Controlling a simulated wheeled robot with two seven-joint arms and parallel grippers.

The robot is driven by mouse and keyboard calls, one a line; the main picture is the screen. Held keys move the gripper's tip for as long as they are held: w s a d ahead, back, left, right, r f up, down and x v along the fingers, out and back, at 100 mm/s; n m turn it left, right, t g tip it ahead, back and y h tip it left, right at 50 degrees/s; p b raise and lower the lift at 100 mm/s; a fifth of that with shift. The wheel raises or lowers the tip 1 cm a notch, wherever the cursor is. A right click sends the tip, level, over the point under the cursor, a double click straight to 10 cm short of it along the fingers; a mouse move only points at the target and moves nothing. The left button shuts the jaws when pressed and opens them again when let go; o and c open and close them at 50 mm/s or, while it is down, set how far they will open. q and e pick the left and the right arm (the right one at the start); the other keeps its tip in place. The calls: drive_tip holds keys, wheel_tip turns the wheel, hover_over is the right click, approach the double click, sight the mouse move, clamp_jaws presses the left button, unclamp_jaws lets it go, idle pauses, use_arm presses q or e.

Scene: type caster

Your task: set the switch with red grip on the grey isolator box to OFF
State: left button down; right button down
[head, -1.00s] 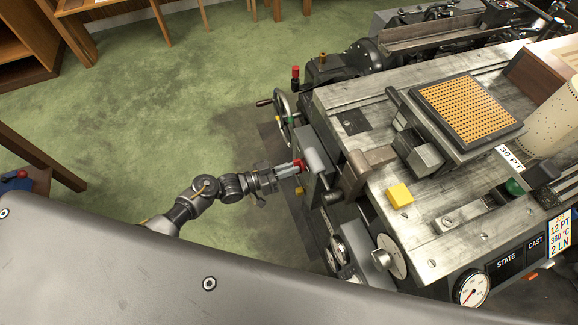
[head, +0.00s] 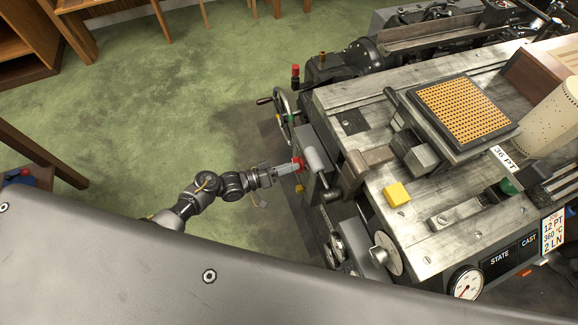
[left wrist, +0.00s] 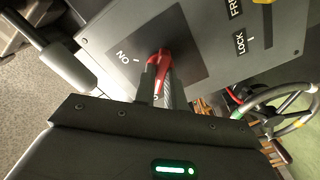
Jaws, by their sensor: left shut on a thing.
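The switch's red grip (head: 299,162) is on the left-facing side of the grey isolator box (head: 316,152), at the machine's near left corner. My left gripper (head: 290,168) reaches it from the left and is shut on it. In the left wrist view the red grip (left wrist: 161,62) lies between the fingers (left wrist: 158,88), which hide part of it. The box's grey face (left wrist: 215,35) carries a dark plate (left wrist: 185,45) with an upside-down ON label and a tick left of the grip. No OFF label is readable. My right gripper is not in view.
A handwheel (head: 284,108) is just behind the box, and also shows in the left wrist view (left wrist: 285,108). FR and LOCK labels are beside the plate. A yellow block (head: 396,194) lies on the machine bed.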

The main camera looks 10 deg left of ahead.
use_arm(q)
drive_tip(key=shift+s+d+f, duration=0.1)
drive_tip(key=shift+s+f, duration=0.1)
drive_tip(key=c, duration=1.7)
unclamp_jaws()
drive_tip(key=shift+o, duration=1.2)
drive_tip(key=shift+w+r, duration=0.1)
drive_tip(key=shift+r, duration=0.05)
drive_tip(key=b+v, duration=0.1)
drive_tip(key=v, duration=1)
drive_tip(key=shift+d, duration=0.1)
